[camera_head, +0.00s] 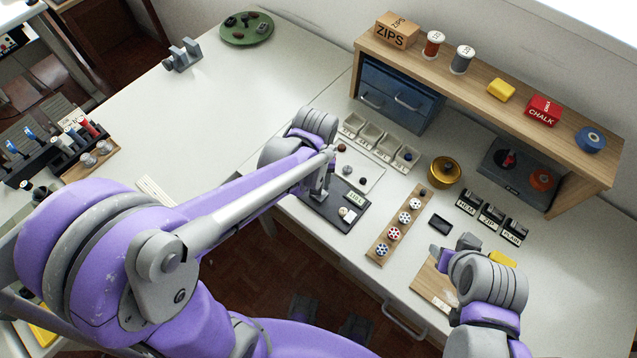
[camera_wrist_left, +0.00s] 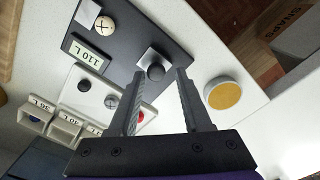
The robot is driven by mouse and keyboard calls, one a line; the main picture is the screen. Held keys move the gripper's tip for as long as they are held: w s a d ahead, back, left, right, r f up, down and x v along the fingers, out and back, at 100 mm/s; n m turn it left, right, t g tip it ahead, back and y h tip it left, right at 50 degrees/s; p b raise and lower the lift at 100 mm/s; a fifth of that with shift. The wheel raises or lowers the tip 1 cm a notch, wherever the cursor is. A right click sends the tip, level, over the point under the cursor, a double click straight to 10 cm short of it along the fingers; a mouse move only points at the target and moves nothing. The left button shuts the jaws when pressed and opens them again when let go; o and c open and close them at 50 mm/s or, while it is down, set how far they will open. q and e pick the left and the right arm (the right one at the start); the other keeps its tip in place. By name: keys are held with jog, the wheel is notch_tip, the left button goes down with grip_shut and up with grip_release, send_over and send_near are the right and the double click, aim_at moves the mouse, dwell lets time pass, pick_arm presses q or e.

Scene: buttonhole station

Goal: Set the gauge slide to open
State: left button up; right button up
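The gauge is a dark plate (camera_wrist_left: 118,48) with a label reading 110 L (camera_wrist_left: 87,54) and a cream button (camera_wrist_left: 105,24) on it. Its slide appears to be the round black knob (camera_wrist_left: 155,72) on a small grey square block. My left gripper (camera_wrist_left: 160,74) is open, with one finger on each side of the knob in the left wrist view; I cannot tell whether either finger touches it. In the head view the plate (camera_head: 326,212) lies under my left gripper (camera_head: 318,192), which hides the knob. My right gripper (camera_head: 454,246) looks open and empty at the right.
A white tray (camera_head: 366,178) with buttons and several small bins (camera_head: 370,136) lie behind the gauge. A wooden strip of buttons (camera_head: 380,249) is to its right. A yellow-topped round tin (camera_wrist_left: 224,94) stands beside the plate near the table edge.

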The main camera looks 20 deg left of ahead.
pick_arm(q)
jog(key=shift+o, duration=0.4)
notch_tip(320, 180, up, 11)
jog(key=p, duration=0.1)
jog(key=shift+f, duration=0.1)
dwell(0.6)
jog(key=s+a+f+m+t, duration=0.2)
jog(key=s+m+t, duration=0.3)
jog(key=s, duration=0.4)
jog(key=shift+a+f+t, duration=0.25)
jog(key=shift+a+t, duration=0.05)
jog(key=shift+a, duration=0.5)
